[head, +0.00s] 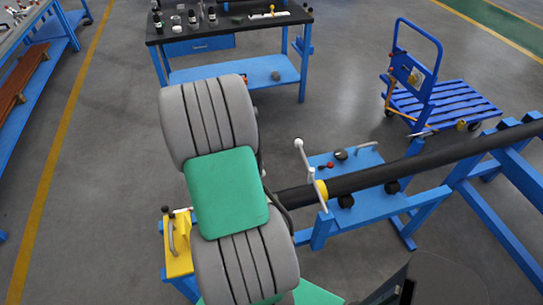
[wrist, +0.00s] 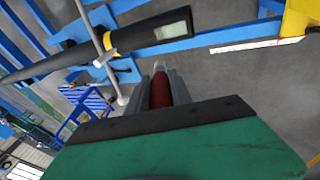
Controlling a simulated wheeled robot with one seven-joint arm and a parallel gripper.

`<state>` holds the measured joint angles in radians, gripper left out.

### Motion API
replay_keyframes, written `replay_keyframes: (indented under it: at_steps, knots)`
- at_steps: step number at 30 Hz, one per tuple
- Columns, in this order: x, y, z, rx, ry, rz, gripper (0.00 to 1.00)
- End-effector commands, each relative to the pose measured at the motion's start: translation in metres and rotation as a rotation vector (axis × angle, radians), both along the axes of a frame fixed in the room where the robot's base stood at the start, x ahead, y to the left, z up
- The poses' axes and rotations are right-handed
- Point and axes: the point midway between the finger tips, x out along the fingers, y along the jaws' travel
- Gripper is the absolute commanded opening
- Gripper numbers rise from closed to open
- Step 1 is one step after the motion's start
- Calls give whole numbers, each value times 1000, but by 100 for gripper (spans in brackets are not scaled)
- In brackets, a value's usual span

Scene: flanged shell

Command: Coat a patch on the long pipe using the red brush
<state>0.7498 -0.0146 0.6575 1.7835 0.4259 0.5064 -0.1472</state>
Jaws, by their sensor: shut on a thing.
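The long black pipe (head: 430,162) lies on blue supports in the head view, with its near end behind my arm. In the wrist view the pipe (wrist: 60,62) runs across the upper left. A pale rectangular patch (wrist: 172,31) shows near its end. My gripper (wrist: 160,84) is shut on the red brush (wrist: 160,94), whose pale tip points away from my wrist. The tip appears just below the pipe end in the picture, with a gap between them; the depth is hard to judge. My arm hides gripper and brush in the head view.
A yellow collar (head: 320,190) and a white T-handle (head: 305,165) sit at the pipe's support. A yellow block (head: 178,245) stands left of my arm. A workbench with bottles (head: 230,25) and a blue trolley (head: 440,105) stand further back. Open floor lies between.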

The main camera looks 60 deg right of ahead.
Motion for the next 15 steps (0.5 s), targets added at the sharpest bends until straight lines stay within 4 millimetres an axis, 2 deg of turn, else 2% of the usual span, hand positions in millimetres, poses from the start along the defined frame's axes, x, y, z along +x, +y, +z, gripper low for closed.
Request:
replay_keyframes:
  at_steps: [1,3,6,11,15]
  knots:
    - [-21,-12,1,7,2,-46,0]
    - [-38,-23,-4,11,1,-86,0]
    - [-52,-30,-9,13,0,-115,0]
    - [-55,-31,-22,14,0,-119,0]
    - [-55,-31,-41,15,1,-119,0]
